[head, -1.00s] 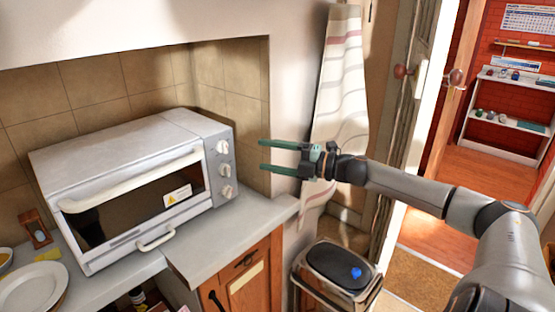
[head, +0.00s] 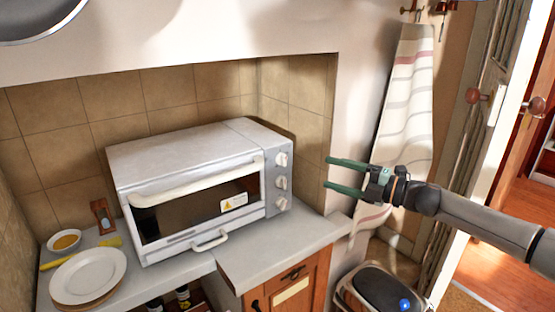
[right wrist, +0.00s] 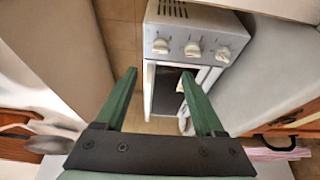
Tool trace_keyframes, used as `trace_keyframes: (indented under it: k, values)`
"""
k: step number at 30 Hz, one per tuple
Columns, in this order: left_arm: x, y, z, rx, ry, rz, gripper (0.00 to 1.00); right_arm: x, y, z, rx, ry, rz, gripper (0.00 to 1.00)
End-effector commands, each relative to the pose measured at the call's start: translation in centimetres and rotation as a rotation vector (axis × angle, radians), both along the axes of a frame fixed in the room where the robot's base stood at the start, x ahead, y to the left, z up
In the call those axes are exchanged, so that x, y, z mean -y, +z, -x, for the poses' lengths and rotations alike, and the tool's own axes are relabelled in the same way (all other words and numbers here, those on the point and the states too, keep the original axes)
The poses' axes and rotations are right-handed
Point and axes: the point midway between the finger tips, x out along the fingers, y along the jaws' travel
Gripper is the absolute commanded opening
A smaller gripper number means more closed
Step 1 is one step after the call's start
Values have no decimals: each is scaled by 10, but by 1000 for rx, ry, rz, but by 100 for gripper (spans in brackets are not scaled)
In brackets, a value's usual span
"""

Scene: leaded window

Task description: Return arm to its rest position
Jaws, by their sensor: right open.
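My right gripper (head: 330,174) is open and empty. Its two green fingers point left, in the air to the right of the white toaster oven (head: 185,165). In the right wrist view the fingers (right wrist: 160,85) are spread apart with nothing between them, and the oven's knob panel (right wrist: 195,47) lies beyond them. The gripper appears apart from the oven. My right arm stretches in from the right edge of the head view. My left gripper is not in view.
The oven stands on a grey counter (head: 262,255) in a tiled alcove. Plates (head: 88,275) and a small bowl (head: 64,241) sit to its left. A striped towel (head: 405,110) hangs behind my gripper. A bin (head: 375,290) stands below it. An open doorway is at right.

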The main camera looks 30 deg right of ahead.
Motion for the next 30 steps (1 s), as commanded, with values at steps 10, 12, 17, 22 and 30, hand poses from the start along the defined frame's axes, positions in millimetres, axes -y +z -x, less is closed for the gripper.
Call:
trace_keyframes:
  k: [10,12,17,22,30]
  values:
    - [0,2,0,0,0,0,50,-3,-51,8,-82,-60,-115,70]
    - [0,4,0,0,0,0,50,-9,-91,17,-151,-112,-209,70]
    - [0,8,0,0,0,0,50,-40,-195,53,-350,-261,-464,70]
    - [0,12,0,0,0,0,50,-98,-287,107,-573,-422,-726,70]
    - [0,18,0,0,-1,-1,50,-218,-367,197,-912,-659,-1104,70]
